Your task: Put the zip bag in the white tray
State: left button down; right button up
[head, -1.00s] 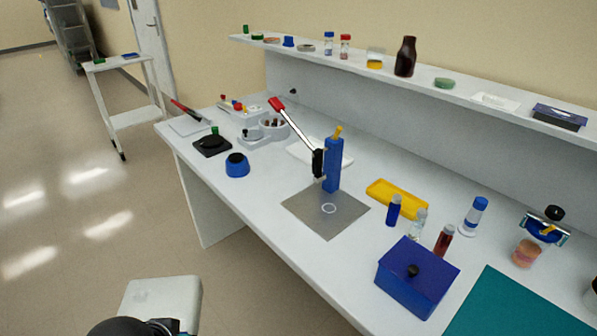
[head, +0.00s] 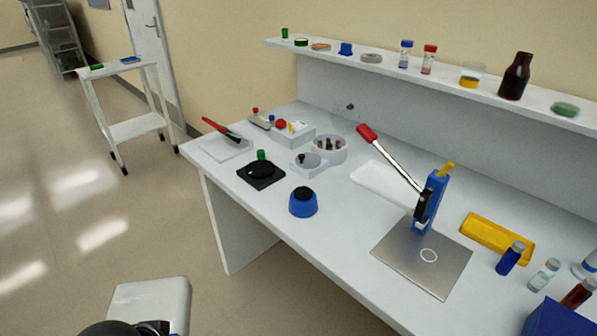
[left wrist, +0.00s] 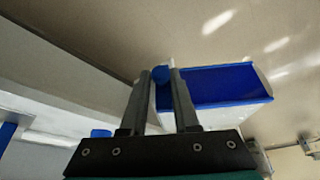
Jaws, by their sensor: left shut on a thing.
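In the left wrist view my left gripper (left wrist: 160,80) is shut on a blue and white rectangular thing, which I take to be the zip bag (left wrist: 215,88). It extends to the right from the fingers, above the floor; one finger hides part of it. The head view does not show this gripper or the bag. A flat white tray (head: 376,183) lies on the bench behind the press, in the middle of the head view. The press lever covers part of it. My right gripper is in neither view.
The blue press (head: 432,200) with a red-handled lever stands on a grey plate. A yellow tray (head: 497,238) and vials are at right. A blue-based pot (head: 303,203), a black scale (head: 261,173) and white holders (head: 328,149) stand left. A shelf runs along the back.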

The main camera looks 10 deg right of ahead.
aim_at(386, 177)
jog(key=i+j+z, duration=0.1)
jog(key=j, duration=0.25)
jog(key=i+j+z, duration=0.1)
jog(key=i+j, duration=0.15)
jog(key=i+j+z, duration=0.1)
jog(key=j, duration=0.3)
jog(key=i+z, duration=0.1)
jog(key=z, duration=1.35)
